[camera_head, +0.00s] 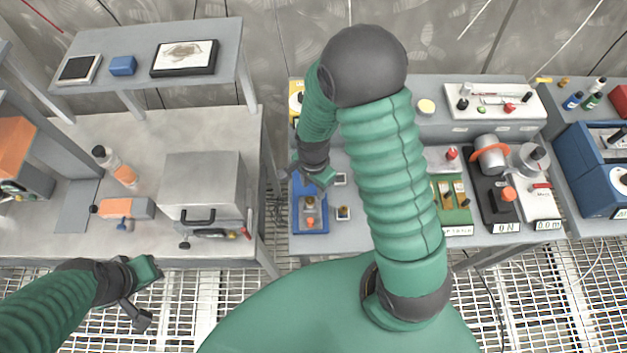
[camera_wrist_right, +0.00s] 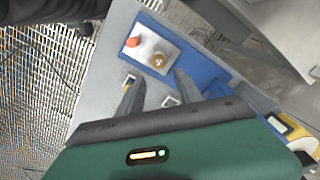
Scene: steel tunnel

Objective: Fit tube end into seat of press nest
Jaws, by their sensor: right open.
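A blue fixture with a silver plate, likely the press nest (camera_head: 297,222), sits at the left front of the right-hand bench; it also shows in the right wrist view (camera_wrist_right: 205,70). Its plate carries a brass round piece (camera_wrist_right: 159,59) and an orange-red knob (camera_wrist_right: 133,42). I cannot tell which thing is the tube. My right gripper (camera_head: 308,180) is open and empty above the back part of the fixture; its two fingers (camera_wrist_right: 158,92) point toward the plate. My left gripper (camera_head: 152,297) is open and empty over the grating, in front of the left bench.
Two small square pieces (camera_head: 343,213) (camera_head: 340,179) lie right of the fixture. A green board (camera_head: 455,212), a black unit (camera_head: 492,190) and a white unit (camera_head: 541,207) stand further right. A grey box (camera_head: 202,180) and a bottle (camera_head: 124,174) are on the left bench. A gap separates the benches.

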